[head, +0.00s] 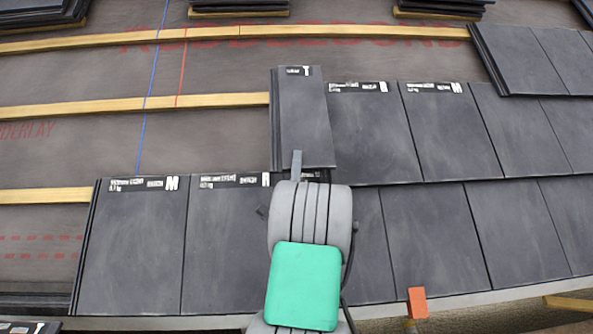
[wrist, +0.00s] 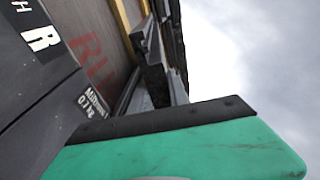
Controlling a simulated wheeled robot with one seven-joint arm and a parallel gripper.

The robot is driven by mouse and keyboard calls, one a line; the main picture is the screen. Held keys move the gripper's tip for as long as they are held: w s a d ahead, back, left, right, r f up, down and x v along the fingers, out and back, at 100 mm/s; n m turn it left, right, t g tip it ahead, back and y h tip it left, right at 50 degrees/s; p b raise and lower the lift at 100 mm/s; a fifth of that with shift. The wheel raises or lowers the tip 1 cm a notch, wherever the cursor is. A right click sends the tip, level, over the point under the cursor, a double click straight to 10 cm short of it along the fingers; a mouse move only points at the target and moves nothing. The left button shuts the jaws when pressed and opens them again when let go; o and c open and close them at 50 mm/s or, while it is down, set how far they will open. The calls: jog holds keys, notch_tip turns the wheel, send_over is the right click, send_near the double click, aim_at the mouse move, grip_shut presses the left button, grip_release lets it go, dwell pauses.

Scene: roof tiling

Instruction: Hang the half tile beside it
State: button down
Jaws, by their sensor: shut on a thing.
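The half tile (head: 304,125) is a narrow dark grey tile with a white label at its top edge. It is upright at the left end of the upper tile row, next to the full tile marked R (head: 370,135). Its top edge shows a little higher than its neighbour's; I cannot tell if it touches the batten. My gripper (head: 297,164) is shut on its lower end, largely hidden behind my wrist. In the wrist view, dark tile surfaces with labels (wrist: 35,45) fill the left side beside my green gripper housing.
The lower row extends further left, ending in a tile marked M (head: 132,245). Wooden battens (head: 130,107) cross bare underlay left of the half tile, with blue and red lines. Tile stacks (head: 40,14) stand at the top. An orange block (head: 417,303) is at the lower edge.

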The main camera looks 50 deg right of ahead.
jog(key=shift+w+d+f+b, duration=0.25)
jog(key=shift+w+d+f, duration=0.25)
jog(key=shift+f, duration=0.4)
jog(key=shift+w+d+f+b, duration=0.3)
jog(key=shift+w+d+f, duration=0.15)
jog(key=shift+f, duration=0.5)
jog(key=shift+w+d+f+b, duration=0.25)
jog(key=shift+w+d+f, duration=0.25)
jog(key=shift+f, duration=0.4)
jog(key=shift+s+a, duration=0.2)
jog(key=shift+s, duration=0.05)
jog(key=shift+d+f+b, duration=0.1)
jog(key=shift+f+b, duration=0.05)
jog(key=shift+b, duration=0.15)
jog(key=shift+p, duration=0.7)
jog(key=shift+f+b, duration=0.1)
jog(key=shift+b, duration=0.2)
jog(key=c, duration=1.2)
grip_release()
jog(key=shift+o, duration=0.2)
jog(key=shift+f, duration=0.1)
